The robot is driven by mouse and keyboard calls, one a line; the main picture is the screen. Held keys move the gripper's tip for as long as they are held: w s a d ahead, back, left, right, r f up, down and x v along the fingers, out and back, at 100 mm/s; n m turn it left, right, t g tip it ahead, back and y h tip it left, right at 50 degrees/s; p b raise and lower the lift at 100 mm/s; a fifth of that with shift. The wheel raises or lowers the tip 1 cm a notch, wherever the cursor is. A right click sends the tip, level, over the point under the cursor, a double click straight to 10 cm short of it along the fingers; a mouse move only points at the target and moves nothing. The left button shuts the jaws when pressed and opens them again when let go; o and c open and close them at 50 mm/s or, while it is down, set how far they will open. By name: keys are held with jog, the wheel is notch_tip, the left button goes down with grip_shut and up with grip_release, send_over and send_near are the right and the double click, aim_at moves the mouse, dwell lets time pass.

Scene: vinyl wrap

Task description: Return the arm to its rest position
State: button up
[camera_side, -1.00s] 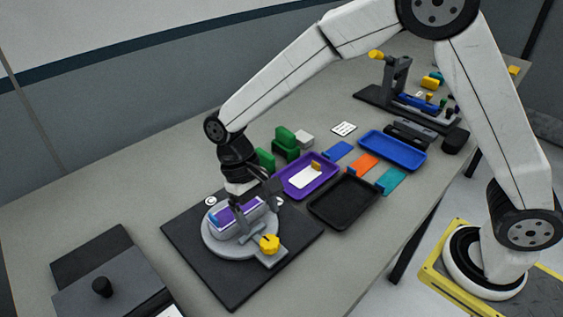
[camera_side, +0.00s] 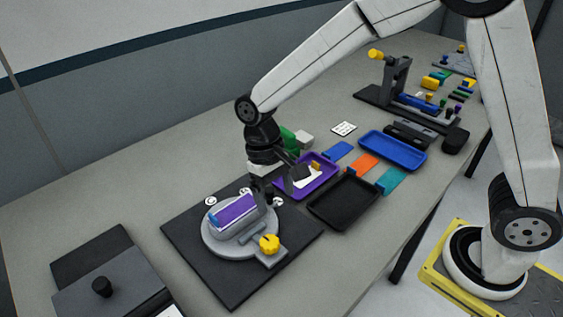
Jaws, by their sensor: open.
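My gripper (camera_side: 273,193) is open and points down. It is just behind and to the right of a round grey fixture (camera_side: 216,244) on a black base plate (camera_side: 185,249). A purple-wrapped block (camera_side: 235,211) with a blue end lies in the fixture, apart from my gripper. A yellow knob (camera_side: 269,244) sits at the fixture's front right. My arm reaches in from the upper right. It hides part of the green blocks behind it.
A purple tray (camera_side: 323,188) with a white card is close on the right. A dark clamp stand (camera_side: 395,80) rises at the back right. A dark box (camera_side: 105,280) is at the front left.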

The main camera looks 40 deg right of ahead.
jog(key=s+d+t, duration=0.2)
jog(key=s+d, duration=0.1)
jog(key=d, duration=0.4)
jog(key=s+d+t, duration=0.3)
jog(key=s+d, duration=0.1)
jog(key=d, duration=0.3)
jog(key=shift+s+d+f+t, duration=0.2)
jog(key=shift+s+f+t, duration=0.1)
jog(key=shift+f, duration=0.1)
